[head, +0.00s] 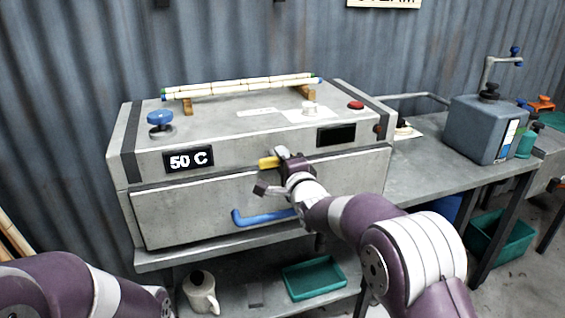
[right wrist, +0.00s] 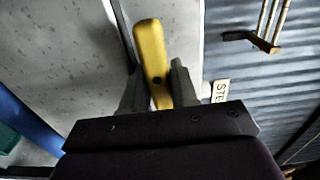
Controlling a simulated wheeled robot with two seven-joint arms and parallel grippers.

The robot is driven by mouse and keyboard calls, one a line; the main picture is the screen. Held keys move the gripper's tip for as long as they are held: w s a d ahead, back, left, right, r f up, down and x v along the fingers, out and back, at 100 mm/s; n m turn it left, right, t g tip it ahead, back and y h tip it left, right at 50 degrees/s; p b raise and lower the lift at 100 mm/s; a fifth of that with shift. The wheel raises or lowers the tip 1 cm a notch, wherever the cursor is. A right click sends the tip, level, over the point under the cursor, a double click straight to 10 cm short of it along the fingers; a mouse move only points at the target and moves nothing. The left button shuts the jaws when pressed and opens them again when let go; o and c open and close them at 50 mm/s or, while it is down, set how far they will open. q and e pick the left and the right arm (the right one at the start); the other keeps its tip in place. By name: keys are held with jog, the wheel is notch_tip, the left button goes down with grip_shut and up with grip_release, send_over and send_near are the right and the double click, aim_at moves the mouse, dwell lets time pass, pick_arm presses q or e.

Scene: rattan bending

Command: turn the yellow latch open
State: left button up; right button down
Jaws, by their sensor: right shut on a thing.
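The yellow latch (head: 268,163) sits at the seam between the lid and the front door of the grey steam box (head: 165,215). In the head view it lies about level, pointing left. My right gripper (head: 283,166) is at the latch and hides its right end. In the right wrist view the latch (right wrist: 151,52) stands between the two fingers (right wrist: 152,88), which are shut on it. My left arm (head: 70,285) shows at the lower left, but its gripper cannot be made out.
A blue handle (head: 262,216) is on the door below the latch. Rattan poles (head: 240,87) rest on wooden supports on top, near a blue valve knob (head: 159,118). A green tray (head: 314,278) and a white jug (head: 201,292) are below. A blue-grey tank (head: 480,130) stands right.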

jog(key=shift+f, duration=0.1)
dwell(0.5)
jog(key=c, duration=1)
grip_release()
jog(key=shift+o, duration=0.2)
jog(key=shift+s, duration=0.1)
jog(key=shift+f, duration=0.1)
